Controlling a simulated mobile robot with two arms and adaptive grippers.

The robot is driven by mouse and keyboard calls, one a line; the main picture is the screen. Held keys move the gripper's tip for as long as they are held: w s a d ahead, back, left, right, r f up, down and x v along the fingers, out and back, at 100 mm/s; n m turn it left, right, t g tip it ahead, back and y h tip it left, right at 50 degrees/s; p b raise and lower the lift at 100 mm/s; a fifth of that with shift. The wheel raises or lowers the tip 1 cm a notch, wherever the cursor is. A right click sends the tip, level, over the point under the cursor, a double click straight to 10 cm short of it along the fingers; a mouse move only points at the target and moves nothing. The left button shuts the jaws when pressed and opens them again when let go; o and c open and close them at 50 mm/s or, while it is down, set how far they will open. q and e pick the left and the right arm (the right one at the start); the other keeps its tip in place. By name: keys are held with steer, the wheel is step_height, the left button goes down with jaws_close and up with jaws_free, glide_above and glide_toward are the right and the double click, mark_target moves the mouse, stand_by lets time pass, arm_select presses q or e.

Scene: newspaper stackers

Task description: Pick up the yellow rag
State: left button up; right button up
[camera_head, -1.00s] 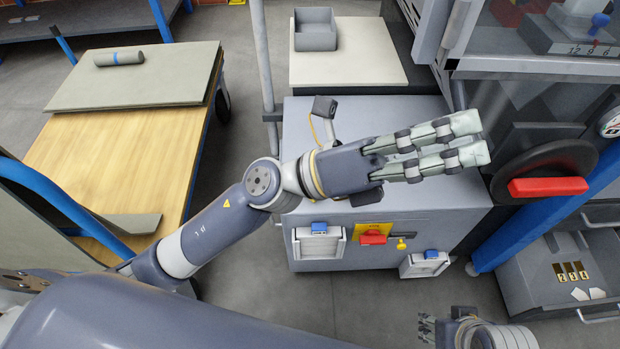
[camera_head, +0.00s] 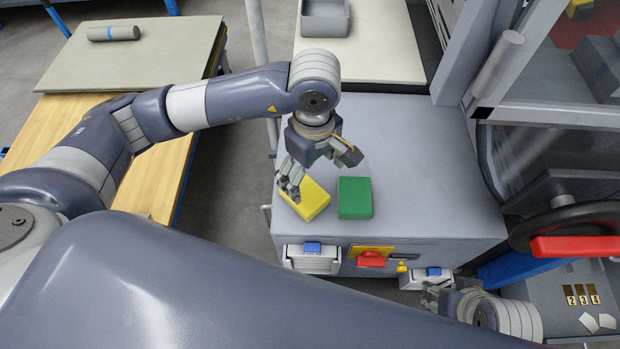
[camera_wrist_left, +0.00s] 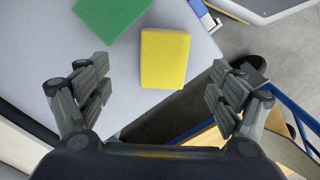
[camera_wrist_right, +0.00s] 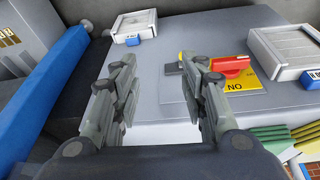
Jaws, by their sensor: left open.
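The yellow rag (camera_head: 310,200) is a flat block near the left edge of the grey cabinet top (camera_head: 430,160). It also shows in the left wrist view (camera_wrist_left: 165,58), beyond the fingertips and roughly between them. A green block (camera_head: 355,197) lies just right of it in the head view. My left gripper (camera_head: 290,180) points down over the yellow rag's upper left part and hides some of it. Its fingers are spread and empty in the left wrist view (camera_wrist_left: 150,92). My right gripper (camera_head: 435,296) is low beside the cabinet front, with fingers apart and nothing between them in the right wrist view (camera_wrist_right: 163,88).
The cabinet front carries a red switch (camera_head: 371,259) and blue-handled latches (camera_head: 312,250). A wooden table (camera_head: 150,190) stands at left. A red-handled wheel (camera_head: 575,246) juts out at right. A grey bin (camera_head: 325,17) sits behind. The cabinet top's right side is clear.

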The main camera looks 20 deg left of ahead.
arm_select(q)
glide_above(309, 196)
steer(key=f, duration=0.4)
steer(key=shift+s+d+f+b, duration=0.1)
steer(key=shift+d+f+b, duration=0.25)
steer(key=shift+b, duration=0.05)
steer(key=f, duration=0.1)
steer(key=f+b, duration=0.1)
steer(key=f, duration=0.3)
steer(key=shift+a+f, duration=0.1)
steer(key=shift+a, duration=0.25)
steer(key=shift+f, duration=0.15)
steer(key=c, duration=1.2)
arm_select(e)
steer(key=w+a+r+t, duration=0.1)
steer(key=w+r+t, duration=0.1)
steer(key=w, duration=0.2)
steer(key=w+a+r+t+y, duration=0.1)
steer(key=w+a+t, duration=0.1)
steer(key=w, duration=0.3)
steer(key=shift+w+r+t, duration=0.3)
steer(key=shift+r+t, duration=0.05)
steer(key=shift+t, duration=0.35)
arm_select(q)
steer(key=shift+c, duration=0.2)
